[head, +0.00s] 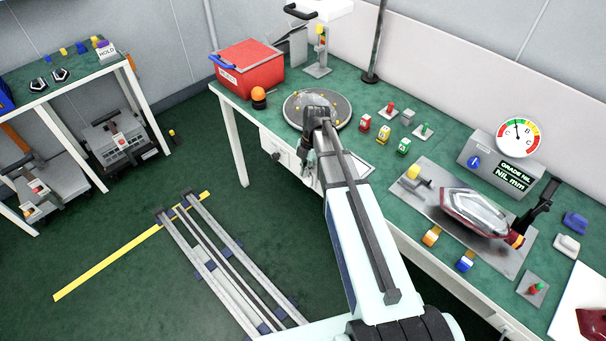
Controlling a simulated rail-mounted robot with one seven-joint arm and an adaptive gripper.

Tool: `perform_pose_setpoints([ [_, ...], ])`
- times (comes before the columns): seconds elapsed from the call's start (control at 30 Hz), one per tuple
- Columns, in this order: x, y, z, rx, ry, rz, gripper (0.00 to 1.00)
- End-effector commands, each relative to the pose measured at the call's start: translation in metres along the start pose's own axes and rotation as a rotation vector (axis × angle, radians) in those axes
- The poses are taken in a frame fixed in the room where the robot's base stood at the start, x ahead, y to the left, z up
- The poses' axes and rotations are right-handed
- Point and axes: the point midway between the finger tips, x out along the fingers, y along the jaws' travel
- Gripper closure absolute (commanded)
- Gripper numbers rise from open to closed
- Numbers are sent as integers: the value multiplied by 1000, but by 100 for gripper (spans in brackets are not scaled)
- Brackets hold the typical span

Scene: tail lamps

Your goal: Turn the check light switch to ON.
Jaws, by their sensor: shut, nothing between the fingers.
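My gripper (307,168) is at the end of my arm, just off the front edge of the green workbench, pointing down. It is shut and empty. A pale panel (268,143) is on the bench front, just left of my gripper. A small dark knob (277,155) shows on this panel; I cannot tell whether it is the check light switch, or which way it is set. My gripper and arm hide part of the panel. I cannot tell whether the gripper touches it.
A round grey turntable (291,107) lies behind my wrist on the bench (440,110). A red box (246,68) and an orange lamp (258,94) stand to its left. A tail lamp (476,211) lies on a grey plate at right. Floor rails (222,262) are at lower left.

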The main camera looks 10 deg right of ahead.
Motion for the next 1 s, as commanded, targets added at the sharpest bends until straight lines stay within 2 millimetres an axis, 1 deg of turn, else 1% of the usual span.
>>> perform_pose_setpoints([
  [0.33, -1, -1, 3, 2, -8, -2, 100],
  [0.53, -7, 0, 2, 2, -10, -1, 100],
  [0.77, -16, 0, -1, 2, -9, 0, 100],
  [0.9, -17, 0, -3, 1, -7, 0, 100],
  [1.0, -16, -1, -9, 0, -7, 0, 100],
])
